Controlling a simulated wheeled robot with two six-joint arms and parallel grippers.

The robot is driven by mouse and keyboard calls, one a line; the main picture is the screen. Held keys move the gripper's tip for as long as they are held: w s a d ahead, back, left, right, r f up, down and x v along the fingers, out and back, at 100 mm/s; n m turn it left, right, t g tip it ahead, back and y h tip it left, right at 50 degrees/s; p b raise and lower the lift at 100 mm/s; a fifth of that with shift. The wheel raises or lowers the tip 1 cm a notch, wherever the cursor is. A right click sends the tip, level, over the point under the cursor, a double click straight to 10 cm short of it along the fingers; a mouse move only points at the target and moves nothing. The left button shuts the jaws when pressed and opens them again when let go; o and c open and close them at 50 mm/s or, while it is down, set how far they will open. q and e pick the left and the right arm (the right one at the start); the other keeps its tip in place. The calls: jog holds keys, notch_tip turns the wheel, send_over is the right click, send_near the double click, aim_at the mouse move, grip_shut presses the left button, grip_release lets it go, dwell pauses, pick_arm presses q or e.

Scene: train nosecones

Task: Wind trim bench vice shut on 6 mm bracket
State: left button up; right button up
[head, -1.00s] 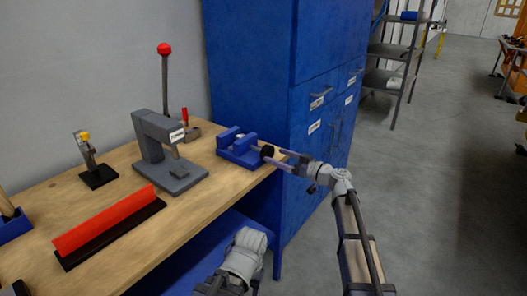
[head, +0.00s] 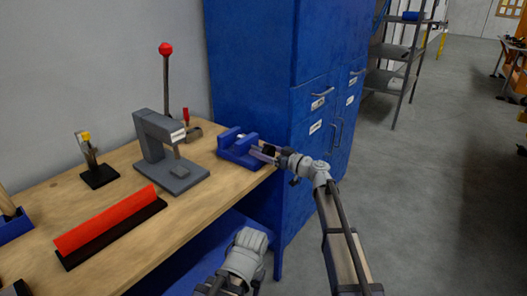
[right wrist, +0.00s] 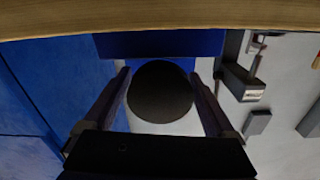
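The small blue bench vice (head: 236,154) stands at the right end of the wooden bench, by the blue cabinet. A gap shows between its jaws; I cannot make out a bracket in it. Its black round knob (right wrist: 160,92) faces my right wrist camera. My right gripper (head: 264,152) has its two fingers on either side of this knob, one left and one right in the right wrist view. The fingers look open, close to the knob's edges; I cannot tell if they touch. Of my left arm only a grey link shows at the bottom of the head view.
On the bench (head: 115,222) stand a grey press (head: 165,150) with a red-knobbed lever, a small clamp (head: 95,170) and a red bar (head: 105,220) on a black base. The tall blue cabinet (head: 260,70) rises close behind the vice. Open floor lies to the right.

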jog(key=c, duration=1.1)
jog(key=shift+m, duration=0.3)
jog(key=m, duration=0.5)
jog(key=shift+d+m, duration=0.1)
jog(key=shift+m, duration=0.5)
jog(key=shift+s+f, duration=0.1)
jog(key=shift+s, duration=0.05)
jog(key=o, duration=1.3)
jog(key=shift+s, duration=0.1)
